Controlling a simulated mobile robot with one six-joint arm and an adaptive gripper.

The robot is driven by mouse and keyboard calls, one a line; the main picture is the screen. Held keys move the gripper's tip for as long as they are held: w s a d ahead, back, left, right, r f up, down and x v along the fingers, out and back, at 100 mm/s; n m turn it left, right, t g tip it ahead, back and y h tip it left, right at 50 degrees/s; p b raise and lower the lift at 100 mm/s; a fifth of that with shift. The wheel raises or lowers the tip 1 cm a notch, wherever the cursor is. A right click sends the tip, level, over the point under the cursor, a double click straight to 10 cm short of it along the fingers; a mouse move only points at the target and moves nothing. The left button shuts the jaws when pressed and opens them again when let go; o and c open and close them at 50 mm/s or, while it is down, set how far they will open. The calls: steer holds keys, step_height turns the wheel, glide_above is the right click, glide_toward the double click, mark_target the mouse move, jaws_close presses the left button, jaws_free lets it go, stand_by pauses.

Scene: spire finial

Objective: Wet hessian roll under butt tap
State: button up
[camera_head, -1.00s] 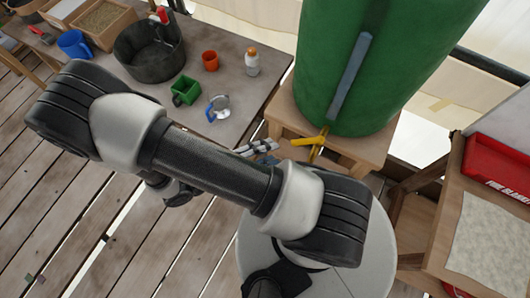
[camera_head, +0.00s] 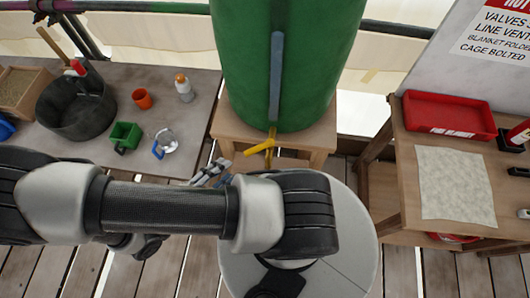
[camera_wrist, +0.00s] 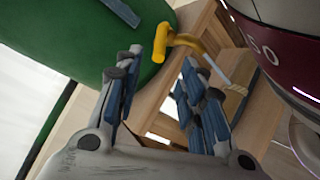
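The green water butt (camera_head: 290,70) stands on a wooden stand (camera_head: 228,127). Its yellow tap (camera_head: 262,147) sticks out low at the front; in the wrist view the tap (camera_wrist: 176,40) is just beyond my fingertips. A thin pale streak runs from the tap's end there; I cannot tell what it is. My gripper (camera_head: 210,173) is left of and below the tap in the head view. In the wrist view my gripper (camera_wrist: 160,80) has its blue-padded fingers apart, with nothing seen between them. I cannot make out a hessian roll.
The left bench (camera_head: 195,110) holds a black tub (camera_head: 72,115), green box (camera_head: 124,136), orange cup (camera_head: 142,98), bottle (camera_head: 184,88) and blue-handled jug (camera_head: 165,145). The right table (camera_head: 412,200) holds a red tray (camera_head: 448,113) and pale cloth (camera_head: 455,188). Plank floor lies between.

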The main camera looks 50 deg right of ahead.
step_height(320, 180, up, 17)
steer(key=m+y+b, duration=0.2)
steer(key=m+y, duration=1.4)
steer(key=m, duration=1.2)
glide_above(251, 149)
steer(key=w+d, duration=0.1)
steer(key=w, duration=0.2)
steer(key=shift+g, duration=0.3)
steer(key=s+f+b, duration=0.1)
steer(key=f+b, duration=0.1)
steer(key=f, duration=0.3)
steer(key=s+f+b, duration=0.1)
steer(key=f+b, duration=0.1)
steer(key=f, duration=0.4)
steer(key=s+a+f+b, duration=0.1)
steer(key=f+b, duration=0.1)
steer(key=f, duration=0.4)
steer(key=shift+f, duration=0.1)
steer(key=shift+c, duration=0.2)
jaws_close()
steer(key=shift+w+d+y, duration=0.1)
steer(key=shift+y, duration=0.2)
